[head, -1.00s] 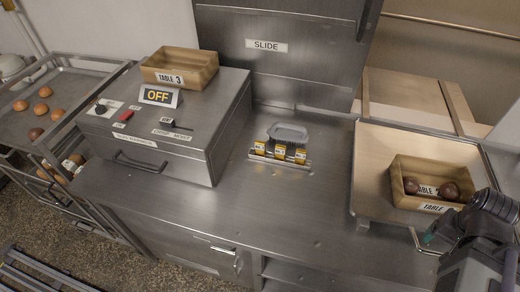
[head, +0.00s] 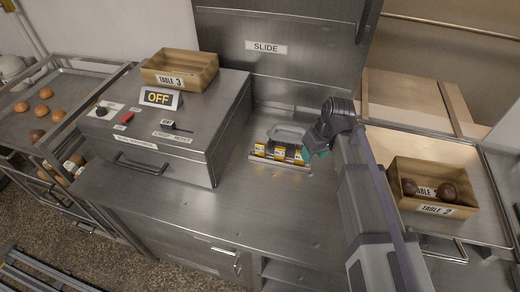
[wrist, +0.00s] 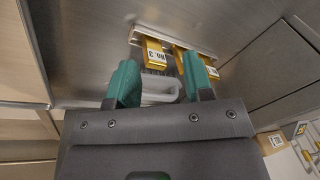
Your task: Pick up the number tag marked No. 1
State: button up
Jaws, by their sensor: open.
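Several yellow number tags stand in a row in a metal holder (head: 280,166) on the steel counter. In the head view they are a left tag (head: 260,149), a middle tag (head: 280,152) and a right tag (head: 299,156), partly behind my gripper. Their numbers are too small to read there. In the wrist view a tag (wrist: 155,54) with inverted print stands beyond my fingers; I cannot tell its number surely. Another tag (wrist: 211,72) is partly behind the right finger. My gripper (wrist: 160,82) is open and empty, its teal fingers apart, near the holder's right end in the head view (head: 313,154).
A grey handled piece (head: 287,133) sits just behind the tags. The steel box with the OFF sign (head: 160,97) and the Table 3 box (head: 180,72) is at left. The Table 2 box (head: 436,209) holds brown buns at right. The counter's front is clear.

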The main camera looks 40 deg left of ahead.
jog(key=s+a+n+y, duration=0.1)
jog(key=a+n, duration=0.3)
jog(key=a, duration=0.7)
jog(key=n+g+y, duration=0.1)
jog(key=n, duration=0.5)
send_near(261, 144)
jog(key=b+x, duration=0.5)
jog(key=shift+f, duration=0.35)
jog(key=shift+s+a+f+b, duration=0.1)
jog(key=shift+a+f+b, duration=0.1)
jog(key=shift+b, duration=0.1)
jog(key=shift+r, duration=0.1)
jog(key=b+x, duration=0.4)
jog(key=x, duration=0.1)
jog(key=shift+f+b, duration=0.25)
jog(key=shift+b, duration=0.15)
jog(key=shift+r, duration=0.3)
jog(key=shift+c, duration=0.2)
grip_shut()
